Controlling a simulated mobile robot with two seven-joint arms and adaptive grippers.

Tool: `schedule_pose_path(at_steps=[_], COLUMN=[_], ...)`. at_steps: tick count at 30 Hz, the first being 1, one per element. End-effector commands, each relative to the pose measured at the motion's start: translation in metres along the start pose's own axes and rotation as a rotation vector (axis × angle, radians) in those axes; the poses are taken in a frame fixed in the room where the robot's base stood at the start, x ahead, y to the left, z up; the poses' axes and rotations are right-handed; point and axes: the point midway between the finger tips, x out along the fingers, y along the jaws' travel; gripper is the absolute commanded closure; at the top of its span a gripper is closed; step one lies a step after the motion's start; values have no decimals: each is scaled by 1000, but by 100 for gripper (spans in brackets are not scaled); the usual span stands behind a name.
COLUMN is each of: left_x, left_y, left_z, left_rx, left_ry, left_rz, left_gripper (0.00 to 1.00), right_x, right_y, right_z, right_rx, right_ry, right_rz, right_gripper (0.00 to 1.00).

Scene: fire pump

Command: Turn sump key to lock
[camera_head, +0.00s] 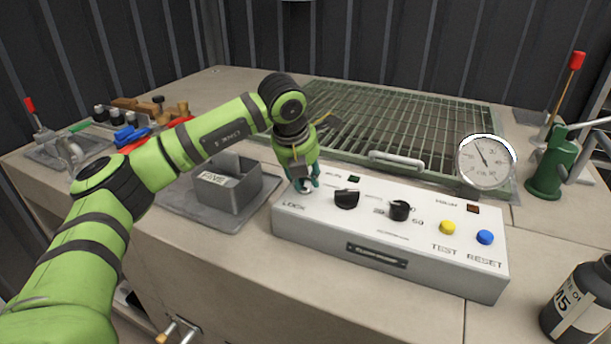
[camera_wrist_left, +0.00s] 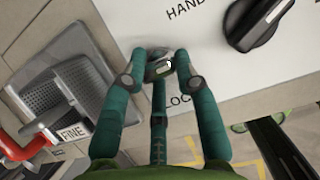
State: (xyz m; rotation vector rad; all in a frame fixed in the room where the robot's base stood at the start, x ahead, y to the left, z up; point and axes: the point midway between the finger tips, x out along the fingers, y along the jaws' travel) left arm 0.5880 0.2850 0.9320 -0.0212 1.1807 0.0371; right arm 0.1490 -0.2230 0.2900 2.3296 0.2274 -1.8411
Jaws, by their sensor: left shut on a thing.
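The white control panel (camera_head: 390,232) stands on the bench, with the word LOCK at its left end. My left gripper (camera_head: 305,184) reaches down onto the key switch at that end. In the left wrist view the teal fingers (camera_wrist_left: 160,68) are shut on the small metal sump key (camera_wrist_left: 158,70), just above the LOCK lettering. The fingers hide much of the key, and its exact angle is hard to tell. My right gripper is in neither view.
Black knobs (camera_head: 346,199), a yellow button (camera_head: 447,227) and a blue button (camera_head: 485,237) sit right of the key. A grey box labelled FINE (camera_head: 225,190) stands close on the left. Behind are a grating (camera_head: 390,125) and a round gauge (camera_head: 485,162). A dark bottle (camera_head: 580,300) stands front right.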

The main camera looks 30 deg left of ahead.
Motion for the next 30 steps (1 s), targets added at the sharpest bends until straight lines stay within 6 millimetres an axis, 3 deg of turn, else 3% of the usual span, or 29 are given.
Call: schedule_pose_path(at_steps=[1, 2, 3, 12, 16, 30], left_x=[0, 0, 0, -1, -10, -101], left_y=[5, 5, 4, 1, 1, 3], left_z=[2, 2, 2, 2, 2, 2], left_rx=[-8, -8, -8, -3, -3, -5], left_ry=[-7, -6, -6, -6, -8, -8], left_rz=[9, 8, 8, 3, 1, 3], left_gripper=[58, 46, 41, 41, 41, 41], right_x=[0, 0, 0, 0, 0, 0], right_y=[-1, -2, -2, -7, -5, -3], right_z=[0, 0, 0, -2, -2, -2], right_rx=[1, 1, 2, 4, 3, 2], right_ry=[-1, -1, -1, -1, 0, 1], right_rz=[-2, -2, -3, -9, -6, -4], right_gripper=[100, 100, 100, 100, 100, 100])
